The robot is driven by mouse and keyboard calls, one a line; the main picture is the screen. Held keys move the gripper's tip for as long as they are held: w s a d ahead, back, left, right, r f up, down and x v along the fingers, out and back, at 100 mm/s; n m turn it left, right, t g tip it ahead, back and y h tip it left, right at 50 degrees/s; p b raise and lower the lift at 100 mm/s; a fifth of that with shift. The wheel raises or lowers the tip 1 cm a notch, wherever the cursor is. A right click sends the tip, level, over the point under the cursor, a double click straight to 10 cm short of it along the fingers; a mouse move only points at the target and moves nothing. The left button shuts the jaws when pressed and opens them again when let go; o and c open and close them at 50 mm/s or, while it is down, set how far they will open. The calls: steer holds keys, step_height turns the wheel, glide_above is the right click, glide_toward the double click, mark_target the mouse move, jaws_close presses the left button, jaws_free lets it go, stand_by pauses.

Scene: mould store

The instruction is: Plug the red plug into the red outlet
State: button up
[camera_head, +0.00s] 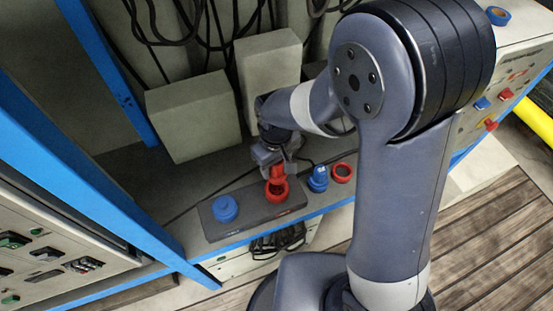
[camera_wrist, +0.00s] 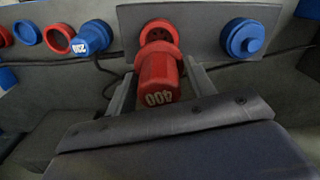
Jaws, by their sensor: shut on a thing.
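The red plug (camera_wrist: 157,76), marked 400, is held between the two fingers of my gripper (camera_wrist: 155,88); it also shows in the head view (camera_head: 277,173). The gripper (camera_head: 274,160) is shut on it. The red outlet (camera_wrist: 158,31) is a round red socket on a dark plate; in the head view it shows as a red ring (camera_head: 278,194). The plug's front collar lies right at the outlet's near rim and overlaps it in the wrist view. Part of the outlet's dark opening still shows. I cannot tell whether they touch.
A round blue fitting (camera_head: 225,208) sits on the same plate (camera_head: 213,232). A blue plug (camera_head: 318,179) and a loose red ring (camera_head: 342,172) stand beside the plate. Grey boxes (camera_head: 194,114) stand behind. Black cables hang at the back, and a blue frame post (camera_head: 75,155) rises left.

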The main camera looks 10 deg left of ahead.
steer(key=shift+f+b, duration=2.15)
steer(key=shift+f, duration=0.65)
steer(key=shift+f+b, duration=0.4)
steer(key=shift+f, duration=0.1)
steer(key=shift+f, duration=0.1)
steer(key=c, duration=0.4)
steer(key=shift+o, duration=0.2)
steer(key=shift+f, duration=0.15)
steer(key=shift+s+f+b, duration=0.1)
steer(key=shift+f+b, duration=0.55)
steer(key=shift+b, duration=0.05)
steer(key=o, duration=1.2)
steer(key=shift+o, duration=0.6)
